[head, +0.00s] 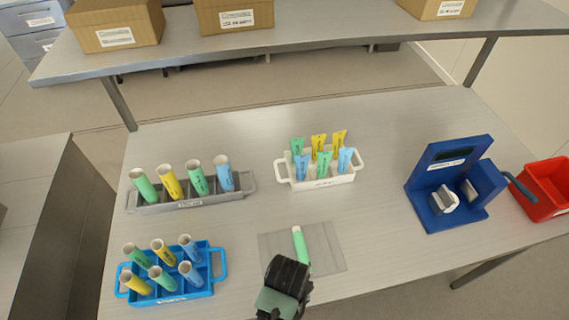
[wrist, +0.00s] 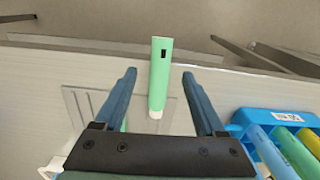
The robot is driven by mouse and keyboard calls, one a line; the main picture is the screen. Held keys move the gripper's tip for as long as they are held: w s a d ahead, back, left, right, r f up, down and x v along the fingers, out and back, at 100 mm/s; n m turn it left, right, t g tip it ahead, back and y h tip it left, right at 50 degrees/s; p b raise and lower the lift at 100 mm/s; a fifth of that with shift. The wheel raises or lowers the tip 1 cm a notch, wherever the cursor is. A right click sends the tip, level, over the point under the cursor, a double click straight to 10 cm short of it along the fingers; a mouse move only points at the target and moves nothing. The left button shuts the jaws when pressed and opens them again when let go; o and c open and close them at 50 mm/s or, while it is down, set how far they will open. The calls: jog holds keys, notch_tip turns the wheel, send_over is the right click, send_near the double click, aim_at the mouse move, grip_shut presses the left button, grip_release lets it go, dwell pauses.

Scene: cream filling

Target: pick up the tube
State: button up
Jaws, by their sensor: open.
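A green tube (head: 301,246) with a white end is at the grey mat (head: 325,236) in the middle front of the table. Its lower part is hidden behind my gripper in the head view. My gripper (head: 287,285) is at the front edge of the mat, close to the tube. In the wrist view my gripper (wrist: 159,82) is open, with a finger on each side of the green tube (wrist: 160,72) and a visible gap on both sides. I cannot tell how deep the tube sits between the fingers.
A blue rack (head: 219,270) and a grey rack (head: 249,181) of open tubes stand at left. A white rack (head: 361,164) of tubes stands behind the mat. A blue machine (head: 432,203) and a red bin (head: 547,195) are at right. A shelf (head: 330,34) spans the back.

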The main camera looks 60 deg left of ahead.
jog(key=shift+f, duration=1.95)
jog(key=shift+f, duration=0.15)
grip_shut()
